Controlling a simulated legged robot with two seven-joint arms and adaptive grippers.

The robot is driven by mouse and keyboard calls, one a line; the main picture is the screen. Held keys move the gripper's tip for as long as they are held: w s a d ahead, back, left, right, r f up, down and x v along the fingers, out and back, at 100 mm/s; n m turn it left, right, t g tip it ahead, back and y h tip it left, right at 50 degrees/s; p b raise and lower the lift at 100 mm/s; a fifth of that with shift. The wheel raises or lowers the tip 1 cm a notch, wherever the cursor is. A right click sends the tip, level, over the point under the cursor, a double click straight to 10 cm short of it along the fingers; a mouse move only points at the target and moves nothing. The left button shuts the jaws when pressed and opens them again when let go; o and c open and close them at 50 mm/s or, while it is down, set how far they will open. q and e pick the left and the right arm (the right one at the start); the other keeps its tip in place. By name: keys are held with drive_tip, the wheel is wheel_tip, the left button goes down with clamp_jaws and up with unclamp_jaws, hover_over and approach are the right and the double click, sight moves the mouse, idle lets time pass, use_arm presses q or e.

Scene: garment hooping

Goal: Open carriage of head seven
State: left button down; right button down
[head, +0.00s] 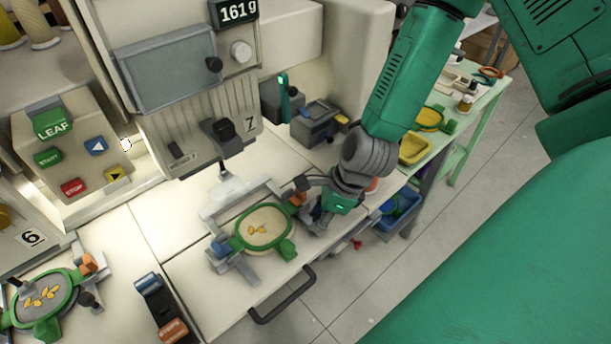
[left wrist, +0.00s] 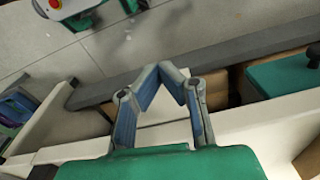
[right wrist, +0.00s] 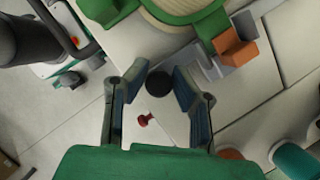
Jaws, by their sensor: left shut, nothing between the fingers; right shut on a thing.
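The carriage of head seven (head: 222,212) is a grey metal frame below the machine head marked 7 (head: 215,125). A green hoop (head: 287,248) with pale fabric and small yellow shapes sits in it, between an orange clip (head: 300,195) and a blue clip (head: 219,247). The orange clip also shows in the right wrist view (right wrist: 234,47). My right gripper (head: 314,215) is at the right side of the carriage, shut on a black round knob (right wrist: 158,83) beside the orange clip. My left gripper (left wrist: 167,72) is shut and empty, away from the carriage; the head view does not show it.
A button panel (head: 75,150) and another green hoop (head: 42,297) at head six are to the left. A dark bar handle (head: 285,298) juts from the table's front edge. A green side table (head: 478,118) with a yellow tray (head: 414,149) stands at the right.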

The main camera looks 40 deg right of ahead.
drive_tip(key=shift+w+d+r, duration=0.1)
drive_tip(key=shift+w+d, duration=0.1)
drive_tip(key=shift+w, duration=0.25)
drive_tip(key=c, duration=1.3)
unclamp_jaws()
drive_tip(key=shift+w, duration=0.3)
drive_tip(key=shift+c, duration=0.2)
drive_tip(key=shift+w+f, duration=0.1)
drive_tip(key=shift+f, duration=0.1)
use_arm(q)
drive_tip(key=shift+w+d, duration=0.2)
drive_tip(key=shift+w, duration=0.15)
use_arm(e)
drive_tip(key=shift+s+r, duration=0.1)
drive_tip(key=shift+s, duration=0.2)
drive_tip(key=shift+w, duration=0.15)
drive_tip(key=shift+r, duration=0.25)
use_arm(q)
drive_tip(key=shift+a, duration=0.1)
use_arm(e)
drive_tip(key=v, duration=1.1)
drive_tip(key=shift+s+d, duration=0.2)
drive_tip(key=shift+s, duration=0.1)
drive_tip(key=shift+d, duration=0.1)
